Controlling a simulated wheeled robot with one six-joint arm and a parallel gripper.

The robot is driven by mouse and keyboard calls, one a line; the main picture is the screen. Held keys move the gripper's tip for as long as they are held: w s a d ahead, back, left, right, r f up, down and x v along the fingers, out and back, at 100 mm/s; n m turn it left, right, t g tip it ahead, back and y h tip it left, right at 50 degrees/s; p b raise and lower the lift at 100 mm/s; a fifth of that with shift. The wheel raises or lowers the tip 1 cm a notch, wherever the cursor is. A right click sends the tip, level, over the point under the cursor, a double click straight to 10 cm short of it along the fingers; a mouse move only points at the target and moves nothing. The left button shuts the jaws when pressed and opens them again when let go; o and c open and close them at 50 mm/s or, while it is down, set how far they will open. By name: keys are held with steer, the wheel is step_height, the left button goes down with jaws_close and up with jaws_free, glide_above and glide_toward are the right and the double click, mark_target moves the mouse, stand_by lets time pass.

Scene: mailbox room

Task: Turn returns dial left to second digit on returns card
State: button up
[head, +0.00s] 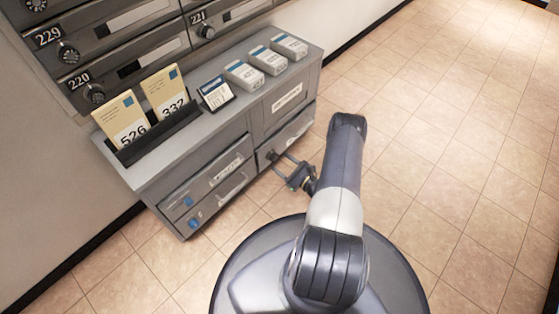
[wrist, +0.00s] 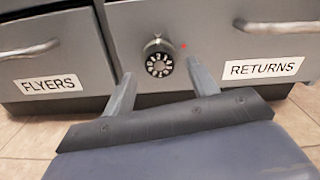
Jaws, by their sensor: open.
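The returns dial (wrist: 159,65) is a round dark knob with white digits on the grey drawer front, left of the RETURNS label (wrist: 264,68). A digit like 3 is near its top, but the exact setting is too small to read. My gripper (wrist: 163,86) is open, with one finger lower left and one lower right of the dial, apart from it and holding nothing. In the head view my gripper (head: 283,165) is by the lower right drawer front. Two cards stand in a dark holder on the cabinet: 526 (head: 125,122) and 332 (head: 167,94). Which belongs to returns is unreadable.
A small red light (wrist: 183,47) shows beside the dial. The RETURNS drawer handle (wrist: 285,26) sticks out at the right, and the FLYERS drawer (wrist: 45,60) is at the left. Several white boxes (head: 244,76) stand on the cabinet. Tiled floor (head: 440,130) is clear to the right.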

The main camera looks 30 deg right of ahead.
steer(key=p+v, duration=0.2)
steer(key=v, duration=0.6)
steer(key=shift+s, duration=0.3)
steer(key=b+v, duration=0.2)
steer(key=v, duration=1)
steer(key=shift+a, duration=0.2)
steer(key=shift+s, duration=0.1)
steer(key=shift+d+x, duration=0.15)
steer(key=shift+x, duration=4.6)
steer(key=shift+d+x, duration=0.1)
steer(key=shift+x, duration=4.6)
